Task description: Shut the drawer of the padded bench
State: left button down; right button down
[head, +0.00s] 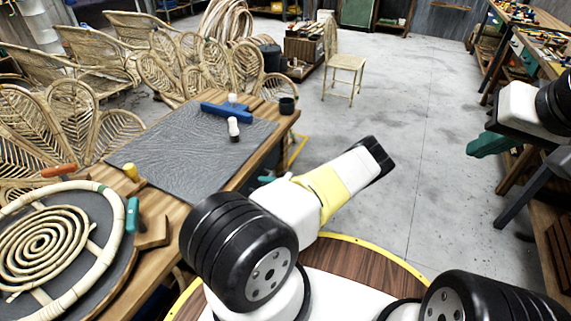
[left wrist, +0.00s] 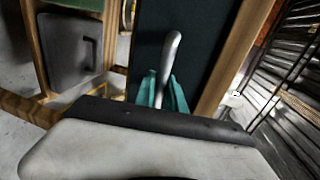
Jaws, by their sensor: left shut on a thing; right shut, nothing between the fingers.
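The padded bench (head: 190,147) has a grey padded mat on a wooden top, left of centre in the head view. My left gripper (head: 266,179) is at the bench's right side, mostly hidden by its own arm. In the left wrist view its teal fingers (left wrist: 163,90) are shut on a silver bar handle (left wrist: 171,48), in front of a dark, wood-edged panel (left wrist: 207,45). The drawer is hidden in the head view, and I cannot tell how far it stands out. My right gripper (head: 492,142) is shut and empty at the right, away from the bench.
A rattan ring (head: 45,240) lies at the left front. A chair (head: 343,62) stands behind. The floor (head: 410,130) right of the bench is clear.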

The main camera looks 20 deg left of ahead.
pick_arm(q)
jog(key=shift+a, duration=0.2)
jog(key=c, duration=1.4)
grip_release()
jog(key=shift+a, duration=0.1)
jog(key=v, duration=0.8)
